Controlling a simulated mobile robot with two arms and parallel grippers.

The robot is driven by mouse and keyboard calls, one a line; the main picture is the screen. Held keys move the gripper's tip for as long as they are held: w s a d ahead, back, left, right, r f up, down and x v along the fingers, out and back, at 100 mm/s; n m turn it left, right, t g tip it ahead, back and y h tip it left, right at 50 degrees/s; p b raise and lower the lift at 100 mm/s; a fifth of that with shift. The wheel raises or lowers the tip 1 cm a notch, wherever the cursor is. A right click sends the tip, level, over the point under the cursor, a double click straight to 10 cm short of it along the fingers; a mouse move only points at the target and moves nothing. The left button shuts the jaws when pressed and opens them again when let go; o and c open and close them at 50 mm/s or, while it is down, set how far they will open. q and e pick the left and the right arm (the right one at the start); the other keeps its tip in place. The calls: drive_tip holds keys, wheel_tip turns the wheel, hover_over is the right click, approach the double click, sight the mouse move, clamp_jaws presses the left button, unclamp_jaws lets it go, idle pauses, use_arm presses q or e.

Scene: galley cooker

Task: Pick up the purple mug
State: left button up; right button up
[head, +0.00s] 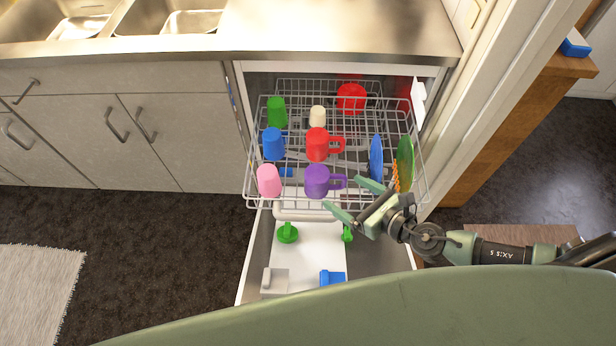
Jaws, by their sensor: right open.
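The purple mug (317,182) stands in the front row of the pulled-out upper dishwasher rack (250,199), with its handle pointing right. My right gripper (346,197) is open, at the rack's front edge just right of and in front of the mug. Its two fingers point left, one near the handle and one lower toward the rack's front. I cannot tell whether a finger touches the mug. Nothing is held between the fingers. My left gripper is not in the head view.
Close by in the rack are a pink mug (269,180), a red mug (317,145), a blue mug (273,144) and a green mug (277,112). Blue (376,160) and green (405,162) plates stand at the right. The open dishwasher door (308,262) lies below. Countertop (330,28) is above.

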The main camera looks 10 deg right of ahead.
sight(323, 178)
drive_tip(key=x, duration=0.6)
drive_tip(key=shift+w+a+p, duration=0.25)
drive_tip(key=shift+a+p, duration=0.05)
drive_tip(key=shift+p, duration=0.05)
drive_tip(key=x, duration=0.4)
drive_tip(key=shift+w+d+f+b, duration=0.15)
drive_tip(key=shift+w+f+b, duration=0.15)
drive_tip(key=shift+w+b, duration=0.1)
drive_tip(key=shift+w+a+f, duration=0.2)
drive_tip(key=shift+w, duration=0.15)
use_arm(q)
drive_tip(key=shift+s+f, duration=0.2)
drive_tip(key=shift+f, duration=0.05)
use_arm(e)
drive_tip(key=c, duration=1.7)
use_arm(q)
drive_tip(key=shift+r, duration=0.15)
use_arm(e)
drive_tip(key=shift+r, duration=0.2)
